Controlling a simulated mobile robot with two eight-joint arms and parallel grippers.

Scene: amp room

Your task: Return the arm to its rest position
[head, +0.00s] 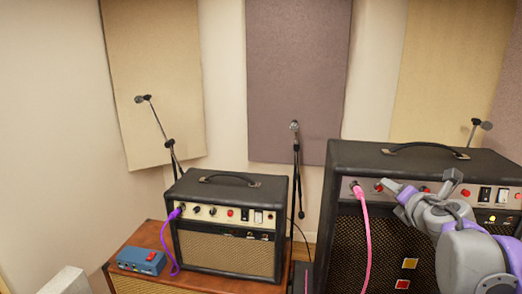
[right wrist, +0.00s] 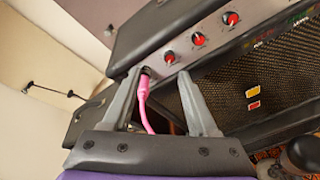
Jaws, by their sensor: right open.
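My right gripper (head: 396,196) is in front of the large black amp's (head: 345,152) control panel, just right of the pink cable (head: 365,235). The pink cable's plug is in the panel's leftmost jack, and the cable hangs down the amp's front. In the right wrist view my right gripper (right wrist: 162,74) is open. The pink plug (right wrist: 144,86) shows between its fingers, closer to the left one; I cannot tell whether they touch. My left gripper is not in view.
A smaller amp (head: 228,258) with a purple cable (head: 164,248) stands on a wooden cabinet (head: 113,275), beside a blue pedal box (head: 141,260). A microphone stand (head: 296,170) rises between the amps. Red knobs (right wrist: 231,18) line the large amp's panel. Open air lies above the amps.

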